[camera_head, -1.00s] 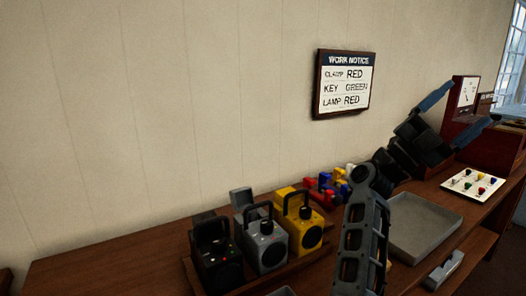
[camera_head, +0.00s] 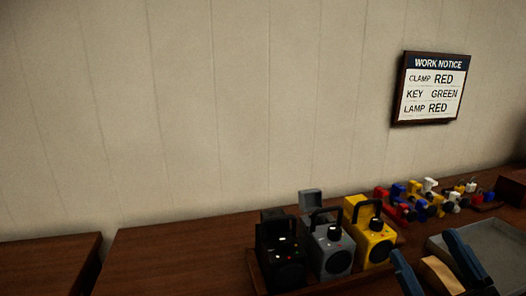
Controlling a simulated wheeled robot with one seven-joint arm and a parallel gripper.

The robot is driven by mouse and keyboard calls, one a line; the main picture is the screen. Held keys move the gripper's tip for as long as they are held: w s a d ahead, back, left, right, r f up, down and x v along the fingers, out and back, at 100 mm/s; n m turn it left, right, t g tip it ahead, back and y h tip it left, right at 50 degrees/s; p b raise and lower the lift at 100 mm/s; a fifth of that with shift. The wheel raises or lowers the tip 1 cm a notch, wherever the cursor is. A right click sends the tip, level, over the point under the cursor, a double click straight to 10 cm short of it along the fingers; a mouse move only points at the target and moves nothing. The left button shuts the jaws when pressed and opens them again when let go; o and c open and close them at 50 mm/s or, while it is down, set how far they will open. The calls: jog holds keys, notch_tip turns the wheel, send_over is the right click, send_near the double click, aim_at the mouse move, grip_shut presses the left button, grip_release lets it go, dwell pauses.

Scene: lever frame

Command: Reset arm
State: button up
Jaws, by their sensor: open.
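My gripper (camera_head: 426,246) shows at the bottom right, its two blue-grey fingers spread apart and pointing up in the picture. It is open, in front of the left part of a grey tray (camera_head: 497,240). A pale tan surface shows between the fingers; I cannot tell what it is or whether it touches them. The rest of my arm is out of view.
Black (camera_head: 280,255), grey (camera_head: 331,250) and yellow (camera_head: 370,236) handled lamps stand in a wooden holder left of my gripper. Several coloured clamps (camera_head: 420,205) lie behind. A work notice (camera_head: 431,88) hangs on the wall. The left tabletop (camera_head: 185,250) is bare.

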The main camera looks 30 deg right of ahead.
jog(key=s+a+f+g+y, duration=0.2)
jog(key=s+a+f+g, duration=0.2)
jog(key=s+a+f, duration=0.2)
jog(key=s+a+f+m+g+y, duration=0.1)
jog(key=s+a+f+g+y, duration=0.2)
jog(key=s+a, duration=0.7)
notch_tip(320, 180, down, 4)
jog(key=shift+s+a+r+g+y, duration=0.15)
jog(key=shift+s+a+g+y, duration=0.15)
jog(key=shift+g, duration=0.9)
jog(key=shift+d, duration=0.1)
